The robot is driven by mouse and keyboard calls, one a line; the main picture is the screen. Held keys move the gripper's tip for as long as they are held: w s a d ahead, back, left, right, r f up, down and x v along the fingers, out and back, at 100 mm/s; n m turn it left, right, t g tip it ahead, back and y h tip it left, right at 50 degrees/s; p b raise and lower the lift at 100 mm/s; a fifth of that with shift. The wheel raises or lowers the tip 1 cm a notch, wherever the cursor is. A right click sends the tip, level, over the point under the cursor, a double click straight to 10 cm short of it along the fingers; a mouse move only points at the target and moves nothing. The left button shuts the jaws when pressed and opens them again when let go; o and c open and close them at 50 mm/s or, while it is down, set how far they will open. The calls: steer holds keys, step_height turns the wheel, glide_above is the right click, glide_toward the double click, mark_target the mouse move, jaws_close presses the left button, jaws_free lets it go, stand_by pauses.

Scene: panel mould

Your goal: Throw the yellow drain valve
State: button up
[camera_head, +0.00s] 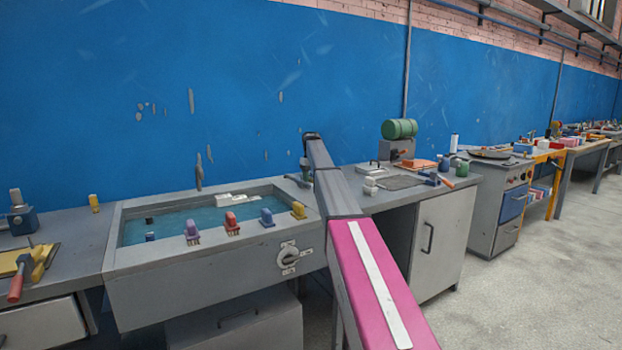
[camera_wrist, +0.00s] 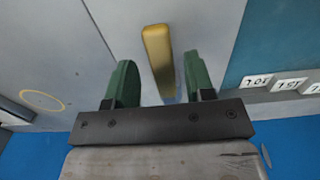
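The yellow drain valve (camera_head: 298,210) stands at the right end of a row of coloured valves on the front rim of a grey tank (camera_head: 200,264). In the wrist view its yellow handle (camera_wrist: 158,50) shows as a long bar between and beyond my gripper's green fingers. My gripper (camera_wrist: 158,75) is open, with a visible gap on both sides of the handle. I cannot tell how deep the handle sits between the fingers. In the head view my arm hides most of the gripper.
Purple (camera_head: 192,232), red (camera_head: 231,223) and blue (camera_head: 267,217) valves stand left of the yellow one. The tank holds teal water (camera_head: 165,226), and a dial (camera_head: 288,256) is on its front. A cluttered workbench (camera_head: 440,200) is to the right.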

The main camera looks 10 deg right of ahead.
mark_target(311, 179)
step_height(311, 179, up, 11)
stand_by(0.8)
steer(key=shift+s+f, duration=0.1)
